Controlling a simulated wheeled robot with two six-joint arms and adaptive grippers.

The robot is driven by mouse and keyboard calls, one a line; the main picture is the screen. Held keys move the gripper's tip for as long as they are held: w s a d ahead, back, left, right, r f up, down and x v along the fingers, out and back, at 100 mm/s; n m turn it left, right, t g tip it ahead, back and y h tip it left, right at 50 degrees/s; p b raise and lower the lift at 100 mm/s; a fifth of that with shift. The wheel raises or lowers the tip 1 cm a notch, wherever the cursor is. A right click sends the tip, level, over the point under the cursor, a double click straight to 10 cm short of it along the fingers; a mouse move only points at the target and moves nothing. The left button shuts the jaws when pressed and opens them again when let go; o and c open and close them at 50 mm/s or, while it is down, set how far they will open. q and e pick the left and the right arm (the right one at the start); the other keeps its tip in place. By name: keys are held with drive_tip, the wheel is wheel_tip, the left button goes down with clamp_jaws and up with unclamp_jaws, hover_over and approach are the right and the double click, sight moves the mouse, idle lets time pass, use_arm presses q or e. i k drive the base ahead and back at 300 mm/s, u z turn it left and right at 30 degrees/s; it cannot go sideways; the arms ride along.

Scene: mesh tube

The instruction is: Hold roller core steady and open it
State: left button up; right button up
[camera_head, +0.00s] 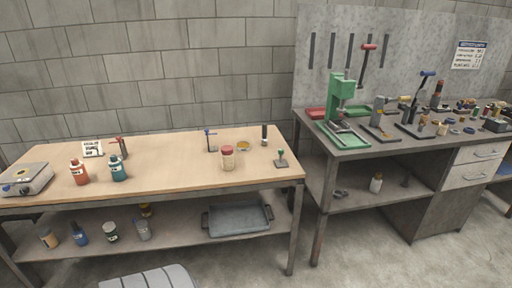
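I cannot tell for certain which thing is the roller core. On the wooden table (190,179) at the left stand a pale jar with a red lid (227,158) and a small dark upright cylinder (264,135) behind it to the right. The jar is upright and its lid is on. Neither of my grippers shows in the head view, and nothing here is being held.
A grey tray (238,219) lies on the lower shelf. A green press (341,96) stands on the right workbench. The table's front middle is clear.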

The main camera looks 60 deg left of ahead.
sight(228, 161)
drive_tip(key=i, duration=2.35)
drive_tip(key=u, duration=3.15)
